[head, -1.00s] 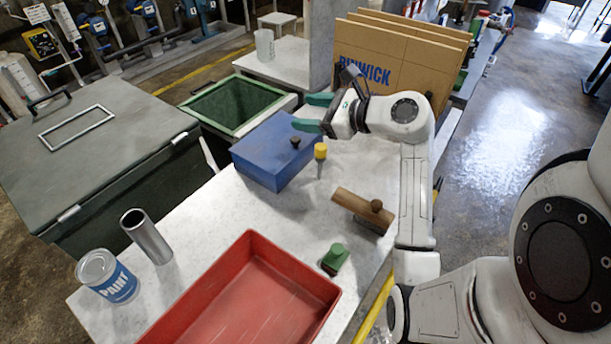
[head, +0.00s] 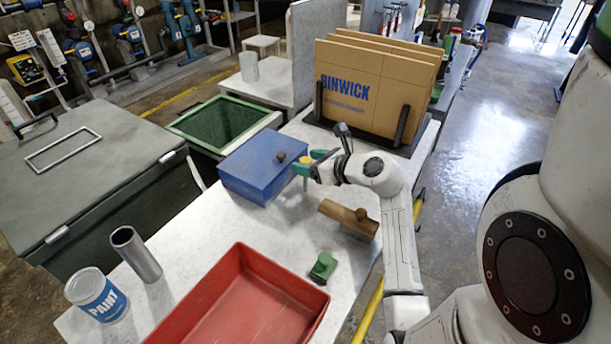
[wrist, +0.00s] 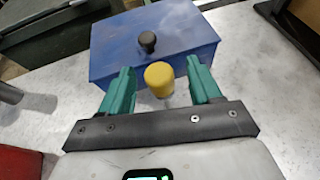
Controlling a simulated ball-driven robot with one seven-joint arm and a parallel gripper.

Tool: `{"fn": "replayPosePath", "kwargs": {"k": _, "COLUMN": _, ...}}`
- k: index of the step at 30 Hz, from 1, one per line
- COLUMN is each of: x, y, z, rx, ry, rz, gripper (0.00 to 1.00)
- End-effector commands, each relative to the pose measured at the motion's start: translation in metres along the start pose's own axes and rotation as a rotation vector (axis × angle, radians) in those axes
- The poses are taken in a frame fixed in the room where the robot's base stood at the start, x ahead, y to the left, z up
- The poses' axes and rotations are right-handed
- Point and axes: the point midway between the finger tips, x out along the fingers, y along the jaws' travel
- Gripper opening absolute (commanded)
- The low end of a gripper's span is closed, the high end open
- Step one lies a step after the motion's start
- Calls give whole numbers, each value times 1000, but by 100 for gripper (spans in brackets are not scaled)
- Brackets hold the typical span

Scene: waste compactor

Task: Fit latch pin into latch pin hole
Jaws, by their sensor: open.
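A yellow-capped pin (head: 306,159), which looks like the latch pin, stands at the near right edge of the blue box on the white table. In the wrist view the yellow cap (wrist: 159,77) sits between my two green fingers, with a pale shaft below it. My gripper (head: 309,164) is open around the pin, with a gap on each side of the cap. The blue box (head: 258,172) has a dark knob (head: 279,156) on its lid and lies just beyond the fingertips. I cannot make out a latch pin hole in either view.
A wooden block tool (head: 340,214), a green-handled item (head: 322,266) and a red tray (head: 240,290) lie nearer on the table. A metal tube (head: 136,252) and paint can (head: 97,295) stand left. Cardboard sheets (head: 375,90) stand behind my arm.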

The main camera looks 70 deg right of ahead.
Motion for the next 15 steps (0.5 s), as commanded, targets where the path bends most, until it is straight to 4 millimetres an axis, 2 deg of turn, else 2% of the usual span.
{"fn": "replayPosePath", "kwargs": {"k": 6, "x": 29, "y": 1, "z": -1, "rx": 0, "ry": 1, "rz": 0, "gripper": 63}}
{"fn": "replayPosePath", "kwargs": {"k": 15, "x": 35, "y": 1, "z": -1, "rx": -1, "ry": 1, "rz": -1, "gripper": 63}}
